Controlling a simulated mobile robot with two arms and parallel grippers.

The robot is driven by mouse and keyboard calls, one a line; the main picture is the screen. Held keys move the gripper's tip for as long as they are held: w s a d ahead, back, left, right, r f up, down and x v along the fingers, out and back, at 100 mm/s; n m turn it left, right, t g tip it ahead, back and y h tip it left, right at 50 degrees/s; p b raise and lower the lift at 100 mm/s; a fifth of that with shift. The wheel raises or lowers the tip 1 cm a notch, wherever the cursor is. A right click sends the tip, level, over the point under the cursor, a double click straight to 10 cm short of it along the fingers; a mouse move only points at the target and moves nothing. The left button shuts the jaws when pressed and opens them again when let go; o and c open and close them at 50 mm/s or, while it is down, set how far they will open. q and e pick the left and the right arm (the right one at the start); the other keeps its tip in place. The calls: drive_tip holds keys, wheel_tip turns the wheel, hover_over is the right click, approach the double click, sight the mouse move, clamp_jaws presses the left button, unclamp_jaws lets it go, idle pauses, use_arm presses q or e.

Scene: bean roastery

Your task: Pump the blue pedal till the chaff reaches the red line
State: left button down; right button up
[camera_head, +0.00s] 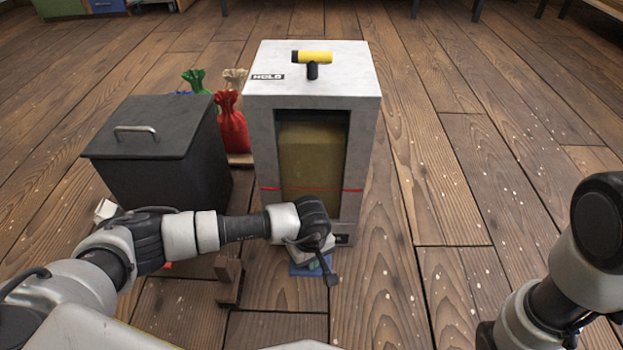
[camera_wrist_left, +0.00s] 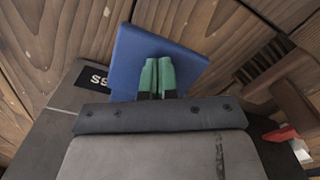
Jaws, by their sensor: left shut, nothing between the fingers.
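A grey press cabinet (camera_head: 312,95) stands ahead with an open window in its front. A brown-olive mass, apparently the chaff (camera_head: 310,155), fills most of the window; its top edge is near the window's top, above the red line (camera_head: 270,188) that crosses the lower window. The blue pedal (camera_head: 297,271) is low at the cabinet's foot, partly covered by my left gripper (camera_head: 313,264). In the left wrist view the shut green fingertips (camera_wrist_left: 157,66) lie over the blue pedal (camera_wrist_left: 195,68); whether they touch it I cannot tell. My right gripper is out of view.
A yellow handle (camera_head: 312,57) sits on the cabinet top beside a HOLD label. A dark lidded bin (camera_head: 155,150) stands left of the cabinet, with a red sack (camera_head: 231,125) and other sacks behind. A wooden block (camera_head: 229,280) is left of the pedal. The floor at right is clear.

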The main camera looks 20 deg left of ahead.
use_arm(q)
drive_tip(key=shift+f, duration=0.2)
drive_tip(key=shift+f+b, duration=0.75)
drive_tip(key=shift+f, duration=0.5)
drive_tip(key=shift+s, duration=0.1)
drive_tip(key=shift+r, duration=0.1)
wheel_tip(320, 180, up, 9)
drive_tip(key=p, duration=0.7)
drive_tip(key=shift+r, duration=0.1)
